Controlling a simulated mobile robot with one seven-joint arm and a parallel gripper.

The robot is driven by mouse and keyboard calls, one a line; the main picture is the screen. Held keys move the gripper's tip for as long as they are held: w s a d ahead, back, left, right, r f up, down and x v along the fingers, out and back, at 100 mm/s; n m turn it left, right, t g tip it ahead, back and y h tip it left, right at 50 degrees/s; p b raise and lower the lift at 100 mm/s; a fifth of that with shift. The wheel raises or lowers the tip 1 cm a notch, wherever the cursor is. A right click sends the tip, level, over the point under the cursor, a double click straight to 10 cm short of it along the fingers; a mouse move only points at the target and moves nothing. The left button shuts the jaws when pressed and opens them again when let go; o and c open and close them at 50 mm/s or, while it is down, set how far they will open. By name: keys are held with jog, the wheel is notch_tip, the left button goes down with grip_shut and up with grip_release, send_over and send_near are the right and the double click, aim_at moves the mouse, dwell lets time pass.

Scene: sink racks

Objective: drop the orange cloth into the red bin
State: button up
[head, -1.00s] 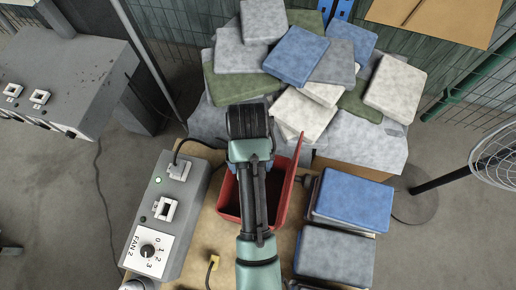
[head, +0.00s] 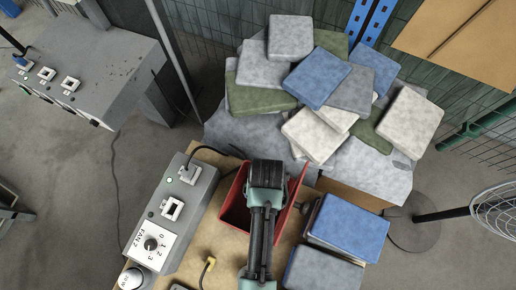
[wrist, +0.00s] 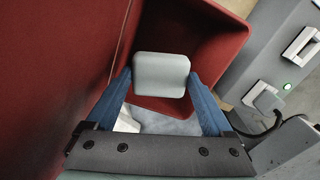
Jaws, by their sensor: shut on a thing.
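The red bin (head: 234,207) stands on the tan bench in the head view, partly covered by my arm. Its red wall (wrist: 60,60) fills much of the wrist view. My gripper (wrist: 160,76) is over the bin's opening, with its blue fingers shut on a pale grey folded cloth (wrist: 160,68). This held piece looks grey, not orange. No orange cloth shows in either view. Below the fingers, a blue-grey surface (wrist: 170,124) and a white patch show; I cannot tell exactly what they are. In the head view my arm hides the fingers.
A heap of grey, blue, green and white folded cloths (head: 320,80) lies behind the bin. Blue and grey stacks (head: 348,222) stand close on its right. A grey control box (head: 170,215) with a dial and cable is on its left. A fan (head: 495,205) stands far right.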

jog(key=shift+f+b, duration=1)
jog(key=shift+f, duration=0.4)
jog(key=o, duration=1.1)
jog(key=shift+c, duration=0.2)
jog(key=shift+r, duration=0.15)
notch_tip(320, 180, up, 13)
